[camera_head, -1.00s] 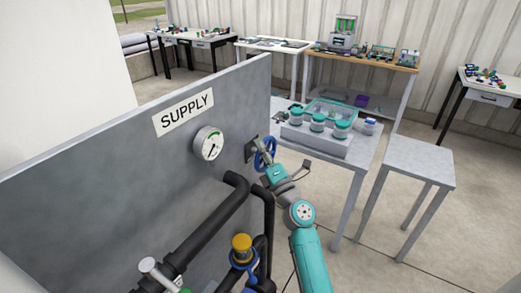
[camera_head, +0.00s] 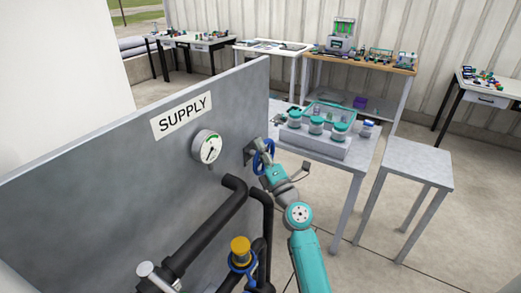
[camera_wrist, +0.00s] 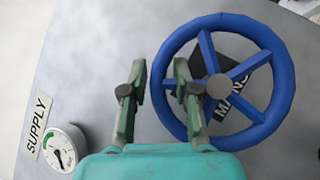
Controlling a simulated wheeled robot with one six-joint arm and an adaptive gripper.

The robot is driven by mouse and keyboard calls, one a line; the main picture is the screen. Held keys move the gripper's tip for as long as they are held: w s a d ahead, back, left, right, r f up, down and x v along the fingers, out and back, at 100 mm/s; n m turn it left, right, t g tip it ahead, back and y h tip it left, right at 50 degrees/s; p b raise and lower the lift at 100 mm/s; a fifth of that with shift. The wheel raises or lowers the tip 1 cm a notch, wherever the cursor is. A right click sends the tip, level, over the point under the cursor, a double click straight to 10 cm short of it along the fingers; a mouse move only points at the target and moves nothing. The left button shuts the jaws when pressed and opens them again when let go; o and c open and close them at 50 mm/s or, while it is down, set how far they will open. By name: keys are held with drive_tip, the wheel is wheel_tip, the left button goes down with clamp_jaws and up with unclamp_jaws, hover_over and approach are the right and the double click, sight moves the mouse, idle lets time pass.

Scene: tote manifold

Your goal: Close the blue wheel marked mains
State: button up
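The blue wheel (camera_wrist: 278,103), marked MAINS on a dark plate (camera_wrist: 236,105) behind its spokes, is mounted on the grey panel. In the head view the wheel (camera_head: 258,163) is near the panel's right edge, partly covered by my gripper. In the wrist view my gripper (camera_wrist: 160,80) is open, with one finger on either side of the wheel's left rim in the picture. The right finger overlaps the spokes. I cannot tell how deep the fingertips reach or whether they touch the rim.
The grey panel (camera_head: 90,180) carries a SUPPLY sign (camera_head: 182,115), a gauge (camera_head: 207,147) and black pipes (camera_head: 205,240). A yellow-topped valve (camera_head: 240,250) stands low beside my arm. A table with jars (camera_head: 340,165) and a grey stand (camera_head: 415,160) are to the right.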

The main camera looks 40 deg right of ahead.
drive_tip(key=shift+f, duration=0.15)
drive_tip(key=shift+s+a+f, duration=0.1)
drive_tip(key=shift+s, duration=0.15)
drive_tip(key=v, duration=1.1)
drive_tip(key=shift+s, duration=0.2)
